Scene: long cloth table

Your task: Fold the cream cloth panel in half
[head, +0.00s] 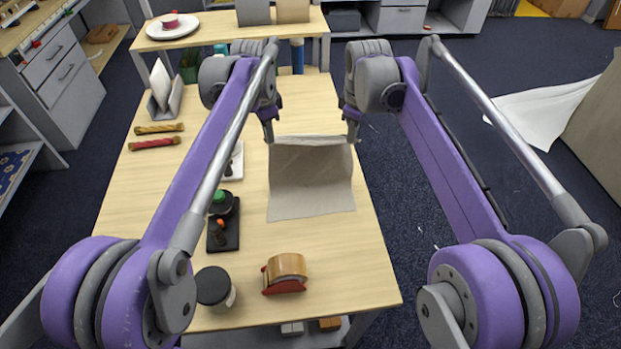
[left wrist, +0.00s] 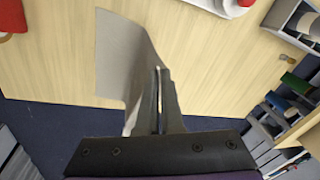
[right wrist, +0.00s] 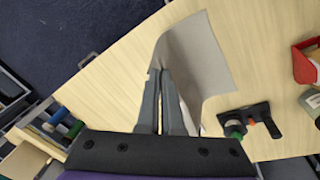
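The cream cloth panel (head: 310,188) hangs or lies over the middle right of the table, its far edge raised between my two grippers. My left gripper (head: 268,138) is at the cloth's far left corner. In the left wrist view its fingers (left wrist: 160,100) are closed together on the edge of the cloth (left wrist: 125,60). My right gripper (head: 352,137) is at the far right corner. In the right wrist view its fingers (right wrist: 162,85) are closed together on the edge of the cloth (right wrist: 200,60). The cloth's near edge reaches toward the tape dispenser.
A tape dispenser (head: 285,273), a dark-lidded jar (head: 215,288) and a black stand (head: 224,235) are on the near table. The table's right edge is close to the cloth. Bare wood (head: 150,200) shows left.

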